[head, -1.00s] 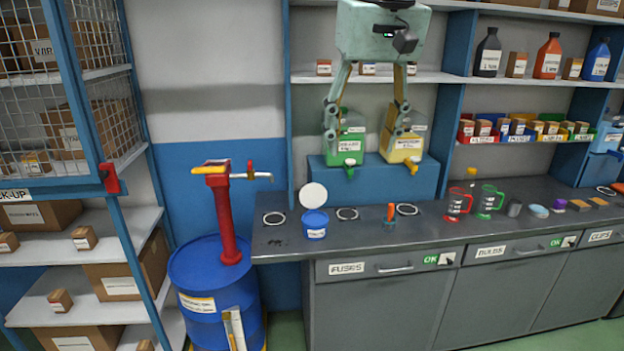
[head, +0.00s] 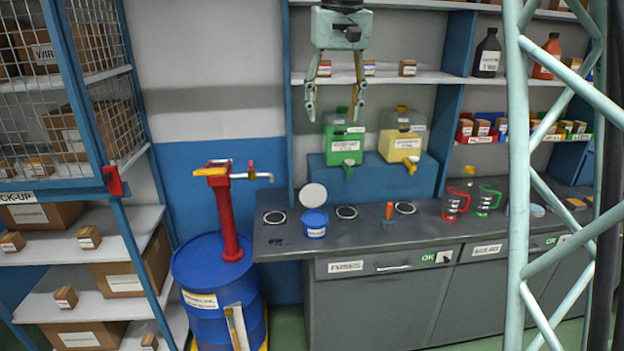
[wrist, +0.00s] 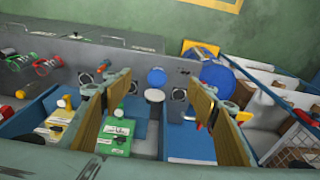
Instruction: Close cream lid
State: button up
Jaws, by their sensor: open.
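The cream lid (head: 313,195) is a round pale disc standing up, tilted open, at the back of a small blue tub (head: 314,222) on the grey counter. In the wrist view the lid (wrist: 154,95) shows as a pale disc beside the tub (wrist: 157,77), which looks like a blue disc. My gripper (head: 334,112) is open and empty, fingers pointing down, well above the counter and a little right of the lid in the head view. In the wrist view the tub and lid appear between its two fingers (wrist: 160,82). Nothing touches the lid.
Round rings (head: 346,212) lie on the counter around the tub. An orange-handled tool (head: 388,213) stands to its right. A blue drum with a red pump (head: 228,215) is on the left.

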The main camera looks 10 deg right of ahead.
jog(key=w+f+p, duration=0.2)
jog(key=w+p, duration=0.1)
jog(key=w, duration=0.9)
jog(key=g+p, duration=0.1)
jog(key=p, duration=0.3)
send_over(312, 192)
notch_tip(312, 192, down, 12)
jog(key=w+f+g+p, duration=0.1)
jog(key=w+f+p, duration=0.2)
jog(key=f, duration=0.7)
jog(key=shift+w+d, duration=0.45)
jog(key=shift+w, duration=0.4)
jog(key=shift+f, duration=0.1)
jog(key=shift+f+p, duration=0.35)
jog(key=shift+f, duration=6.4)
jog(key=c, duration=0.9)
